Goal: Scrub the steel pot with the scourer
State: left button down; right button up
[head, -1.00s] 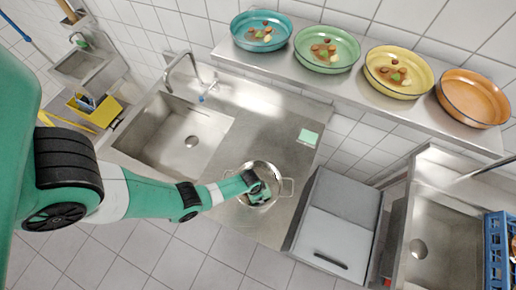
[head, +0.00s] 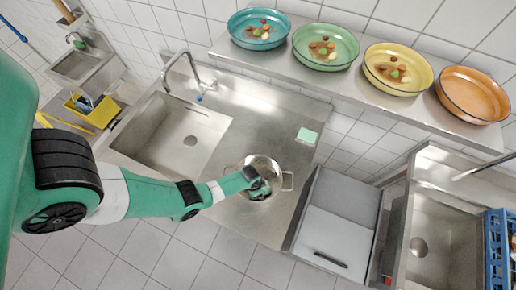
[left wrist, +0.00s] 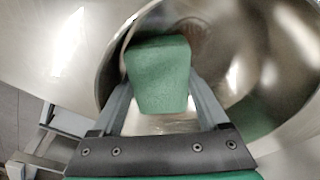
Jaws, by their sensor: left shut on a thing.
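The steel pot (head: 274,163) stands on the steel counter to the right of the sink, with its two side handles showing. My left gripper (head: 262,188) reaches into it from the left. In the left wrist view, my left gripper (left wrist: 162,95) is shut on the green scourer (left wrist: 160,75). The scourer is inside the pot (left wrist: 285,60), in front of its curved inner wall; whether it touches the steel I cannot tell. A brownish patch (left wrist: 200,35) shows on the pot's inside beyond the scourer. My right gripper is not in view.
A pale green pad (head: 307,136) lies on the counter (head: 255,125) behind the pot. The sink basin (head: 185,140) is at left, a grey-lidded unit (head: 335,235) at right. Food-stained plates (head: 260,30) and an orange plate (head: 473,95) stand on the shelf above.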

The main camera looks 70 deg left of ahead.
pick_arm(q)
jog(key=shift+s+f, duration=0.1)
notch_tip(320, 180, up, 3)
jog(key=p, duration=0.3)
jog(key=shift+a+r, duration=0.1)
jog(key=shift+r, duration=0.1)
jog(key=shift+f, duration=0.1)
dwell(0.5)
